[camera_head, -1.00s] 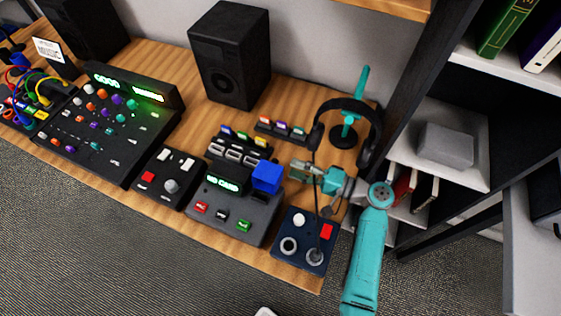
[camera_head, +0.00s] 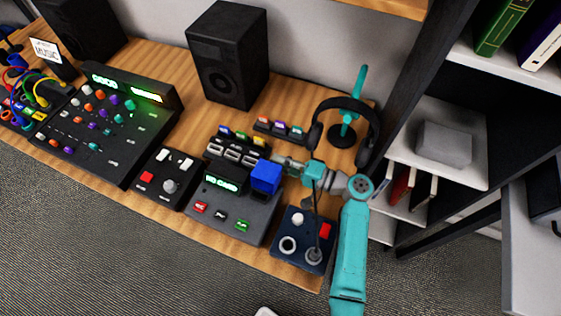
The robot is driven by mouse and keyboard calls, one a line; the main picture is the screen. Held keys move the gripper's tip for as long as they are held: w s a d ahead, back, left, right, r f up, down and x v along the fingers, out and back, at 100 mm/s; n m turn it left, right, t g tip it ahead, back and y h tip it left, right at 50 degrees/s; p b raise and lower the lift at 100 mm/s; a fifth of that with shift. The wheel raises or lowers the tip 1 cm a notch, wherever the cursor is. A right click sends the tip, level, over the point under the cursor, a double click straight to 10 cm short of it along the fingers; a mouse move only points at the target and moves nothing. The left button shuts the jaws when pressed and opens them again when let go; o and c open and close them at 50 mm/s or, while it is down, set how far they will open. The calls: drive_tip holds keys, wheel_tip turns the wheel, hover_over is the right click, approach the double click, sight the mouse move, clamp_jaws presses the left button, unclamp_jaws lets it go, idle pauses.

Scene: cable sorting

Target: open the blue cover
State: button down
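The blue cover (camera_head: 266,177) is a small box-like cap at the right end of the grey device (camera_head: 238,211), whose green display is lit. The cover stands up from the device's top; I cannot tell whether it is shut or raised. My gripper (camera_head: 279,160) is just behind and to the right of the cover, with its tip partly hidden near the cover's top edge. I cannot tell whether they touch. The fingers are too small to tell whether they are open or shut.
A headphone stand (camera_head: 348,118) with black headphones stands behind my gripper. A joystick panel (camera_head: 303,242) lies below my wrist. A rack of switches (camera_head: 238,150) is close behind the device. A black speaker (camera_head: 228,58) and a mixer (camera_head: 105,120) stand farther left.

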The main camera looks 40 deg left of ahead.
drive_tip(key=shift+s+d+r+n, duration=0.15)
drive_tip(key=shift+s+r+n, duration=0.4)
drive_tip(key=shift+n, duration=0.45)
drive_tip(key=shift+w+r, duration=0.1)
drive_tip(key=shift+w, duration=0.05)
drive_tip(key=c, duration=1)
unclamp_jaws()
drive_tip(key=shift+c, duration=0.2)
drive_tip(key=v, duration=1.2)
